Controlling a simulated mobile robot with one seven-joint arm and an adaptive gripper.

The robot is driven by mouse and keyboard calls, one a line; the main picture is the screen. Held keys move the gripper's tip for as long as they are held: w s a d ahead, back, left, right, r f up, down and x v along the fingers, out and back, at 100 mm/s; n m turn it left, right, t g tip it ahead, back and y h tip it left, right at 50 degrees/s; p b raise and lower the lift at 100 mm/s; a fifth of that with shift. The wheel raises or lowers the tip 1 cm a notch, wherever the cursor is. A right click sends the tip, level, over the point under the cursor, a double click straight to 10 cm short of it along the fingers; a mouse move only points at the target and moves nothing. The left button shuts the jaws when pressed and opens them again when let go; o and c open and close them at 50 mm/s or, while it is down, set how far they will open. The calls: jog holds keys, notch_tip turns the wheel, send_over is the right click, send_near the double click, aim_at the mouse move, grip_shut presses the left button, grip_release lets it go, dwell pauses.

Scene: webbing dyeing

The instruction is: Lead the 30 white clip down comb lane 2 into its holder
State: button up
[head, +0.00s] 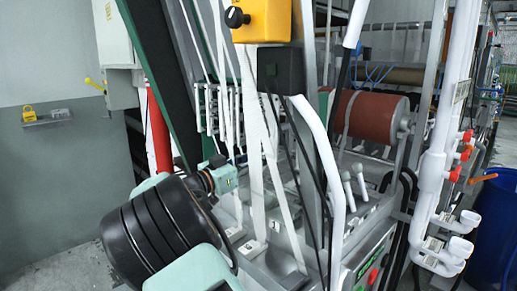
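White webbing strands (253,130) run down through the frame of the machine. A comb-like rack of pale green and metal parts (207,108) stands behind them, partly covered by the strands. Small pale pieces with dark marks (233,234) sit low by the strands; I cannot tell whether one is the 30 white clip or a holder. Lane numbers are too small to read. My arm reaches in from the lower left. Its far end, my gripper (222,178), appears as a small dark and mint part left of the strands. Its fingers and any grasp are not distinguishable.
A yellow box with a black knob (262,20) and a dark block (280,70) hang above the strands. A red-brown roller (368,116) lies behind. White pipes with red handles (433,165) and a blue barrel (495,230) stand right. Floor at left is clear.

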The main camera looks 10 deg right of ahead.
aim_at(262, 203)
jog(key=shift+w+d+f+g+y, duration=0.2)
jog(key=shift+f+g+y, duration=0.15)
jog(key=shift+f+y, duration=0.4)
jog(key=shift+w+d+f+g+y, duration=0.15)
jog(key=shift+f+g+y, duration=0.25)
jog(key=shift+f, duration=0.65)
jog(key=f+y+p, duration=0.1)
jog(key=f+g+y+p, duration=0.1)
jog(key=d+f+g+y+p, duration=0.1)
jog(key=f, duration=0.1)
jog(key=shift+w, duration=0.3)
notch_tip(262, 203, down, 2)
jog(key=shift+a+f+y+b, duration=0.15)
jog(key=shift+y+b, duration=0.2)
jog(key=shift+b, duration=0.25)
notch_tip(262, 203, down, 3)
jog(key=b, duration=0.4)
jog(key=o, duration=1.2)
jog(key=shift+o, duration=0.2)
jog(key=shift+a, duration=0.1)
